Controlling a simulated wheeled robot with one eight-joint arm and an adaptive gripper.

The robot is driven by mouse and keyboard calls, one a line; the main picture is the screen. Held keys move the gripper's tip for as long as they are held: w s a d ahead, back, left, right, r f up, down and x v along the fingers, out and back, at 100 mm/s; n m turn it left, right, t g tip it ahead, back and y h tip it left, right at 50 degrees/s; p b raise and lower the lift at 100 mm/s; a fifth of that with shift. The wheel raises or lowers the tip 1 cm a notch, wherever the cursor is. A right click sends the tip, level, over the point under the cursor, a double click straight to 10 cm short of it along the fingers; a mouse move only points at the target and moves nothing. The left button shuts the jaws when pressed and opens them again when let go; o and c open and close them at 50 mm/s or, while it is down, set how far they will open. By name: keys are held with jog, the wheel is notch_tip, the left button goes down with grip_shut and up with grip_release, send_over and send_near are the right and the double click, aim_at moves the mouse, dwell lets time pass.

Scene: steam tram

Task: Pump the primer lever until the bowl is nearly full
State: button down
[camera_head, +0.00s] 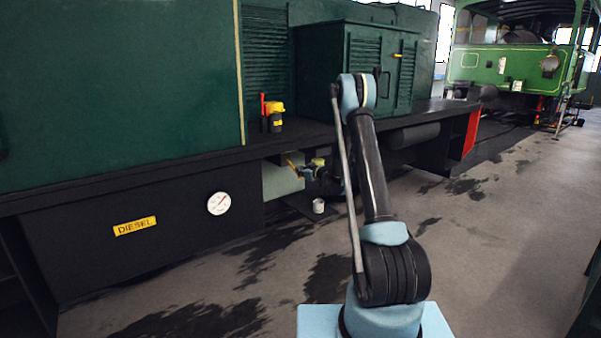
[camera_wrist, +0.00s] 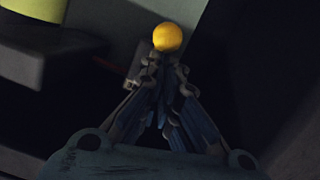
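In the wrist view, a round yellow knob (camera_wrist: 167,36), which looks like the end of the primer lever, sits right at my fingertips. My gripper (camera_wrist: 166,68) has its dark fingers drawn together at the knob's lower side and appears shut on it; the exact contact is dark and hard to see. In the head view, small brass and yellow fittings (camera_head: 296,169) are under the running board of the dark green locomotive, and my gripper is hard to make out among them. I cannot make out the bowl or its level.
A yellow-topped black item (camera_head: 274,122) with a red upright part stands on the running board (camera_head: 200,160). A small white can (camera_head: 318,206) sits below the fittings. A round white gauge (camera_head: 219,203) and a DIESEL plate (camera_head: 135,226) are left. The floor at right is open.

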jog(key=shift+s+d+f, duration=0.15)
jog(key=shift+s+f, duration=0.05)
jog(key=shift+f, duration=0.05)
jog(key=shift+r, duration=0.15)
jog(key=f+v, duration=0.1)
jog(key=v, duration=1)
jog(key=shift+s+a, duration=0.25)
jog(key=shift+s, duration=0.2)
dwell(0.4)
notch_tip(320, 180, up, 11)
jog(key=w, duration=0.2)
jog(key=shift+a+r, duration=0.15)
jog(key=shift+a, duration=0.3)
